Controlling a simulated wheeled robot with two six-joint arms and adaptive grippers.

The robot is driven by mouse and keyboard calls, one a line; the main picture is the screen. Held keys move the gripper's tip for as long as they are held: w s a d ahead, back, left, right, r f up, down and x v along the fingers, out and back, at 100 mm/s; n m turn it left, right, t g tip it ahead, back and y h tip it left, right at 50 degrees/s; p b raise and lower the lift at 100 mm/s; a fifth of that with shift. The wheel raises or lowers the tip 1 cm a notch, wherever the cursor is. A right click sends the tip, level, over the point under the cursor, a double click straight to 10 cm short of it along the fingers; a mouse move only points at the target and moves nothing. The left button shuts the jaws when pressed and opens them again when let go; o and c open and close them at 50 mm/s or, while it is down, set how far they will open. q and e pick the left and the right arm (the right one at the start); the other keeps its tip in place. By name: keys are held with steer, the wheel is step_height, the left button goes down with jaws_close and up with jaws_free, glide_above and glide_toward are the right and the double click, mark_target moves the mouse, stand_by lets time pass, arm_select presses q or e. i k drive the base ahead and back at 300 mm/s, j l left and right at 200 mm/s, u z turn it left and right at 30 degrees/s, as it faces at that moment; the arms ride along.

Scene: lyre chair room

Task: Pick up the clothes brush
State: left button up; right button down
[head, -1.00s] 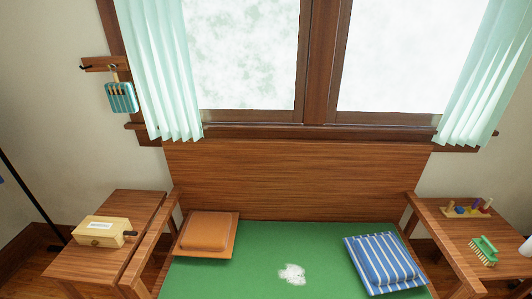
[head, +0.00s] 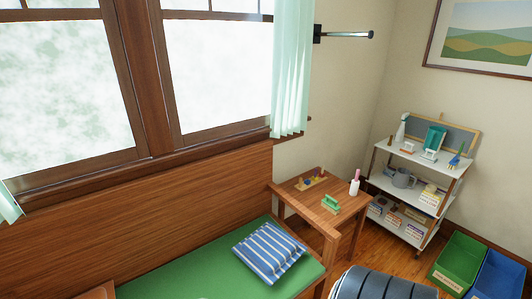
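A green brush (head: 331,203) with a pale bristle side lies on the small wooden side table (head: 302,211) to the right of the bench. It is the only brush I can make out, and it looks like the clothes brush. It is near the table's front part, with open tabletop around it. Neither of my grippers shows in the head view.
On the table, a peg toy (head: 312,182) sits behind the brush and a white bottle (head: 354,187) at the right. A striped cushion (head: 269,252) lies on the green bench. A dark striped padded thing (head: 380,284) stands in front; a loaded shelf (head: 410,158) is right.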

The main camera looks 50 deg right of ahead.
mark_target(331, 207)
steer(key=z, duration=2.3)
steer(key=u, duration=1)
steer(key=i+l+u, duration=0.1)
steer(key=l, duration=0.3)
steer(key=i+l+u, duration=0.15)
steer(key=l, duration=0.3)
steer(key=i+l+u, duration=0.1)
steer(key=l, duration=0.3)
steer(key=i+l+u, duration=0.15)
steer(key=l, duration=0.35)
steer(key=i+l+u, duration=0.1)
steer(key=l, duration=0.35)
